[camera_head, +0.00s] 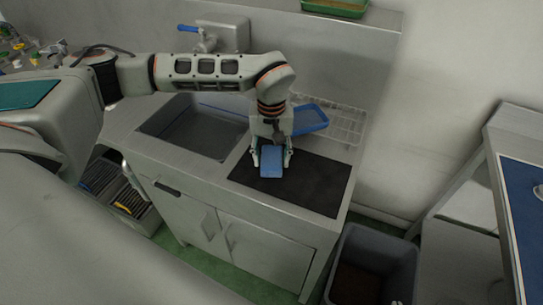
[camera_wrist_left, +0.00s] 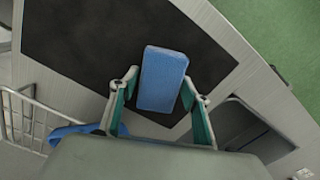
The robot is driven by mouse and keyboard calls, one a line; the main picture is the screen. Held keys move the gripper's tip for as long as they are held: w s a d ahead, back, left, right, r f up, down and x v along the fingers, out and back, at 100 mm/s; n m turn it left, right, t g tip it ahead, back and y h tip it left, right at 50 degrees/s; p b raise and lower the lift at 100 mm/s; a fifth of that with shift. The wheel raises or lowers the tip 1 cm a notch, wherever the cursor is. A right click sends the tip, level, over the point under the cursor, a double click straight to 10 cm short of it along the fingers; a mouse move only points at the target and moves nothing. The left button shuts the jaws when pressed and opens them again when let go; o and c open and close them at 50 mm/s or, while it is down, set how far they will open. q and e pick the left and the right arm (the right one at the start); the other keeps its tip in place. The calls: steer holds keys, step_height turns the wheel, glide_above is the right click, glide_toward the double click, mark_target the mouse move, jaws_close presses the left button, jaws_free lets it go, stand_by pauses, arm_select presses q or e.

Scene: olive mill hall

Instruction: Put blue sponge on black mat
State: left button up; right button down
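The blue sponge (camera_head: 271,161) lies on the black mat (camera_head: 315,187), near the mat's back left part. In the left wrist view the sponge (camera_wrist_left: 162,78) sits slightly turned over the dark mat (camera_wrist_left: 85,35). My left gripper (camera_head: 271,157) points down over the sponge, with one finger on each side. In the left wrist view the gripper's fingers (camera_wrist_left: 160,82) stand apart, with narrow gaps between them and the sponge, so it looks open.
The sink basin (camera_head: 197,127) is left of the mat. A blue tray (camera_head: 311,118) and a wire rack (camera_head: 345,124) stand behind the mat. A grey bin (camera_head: 372,262) is on the floor at the right front. A faucet (camera_head: 207,42) is at the back wall.

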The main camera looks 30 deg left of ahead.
mark_target(272, 157)
stand_by(0.3)
arm_select(q)
steer(key=shift+r, duration=0.2)
step_height(272, 157, up, 12)
steer(key=shift+f, duration=0.1)
stand_by(0.7)
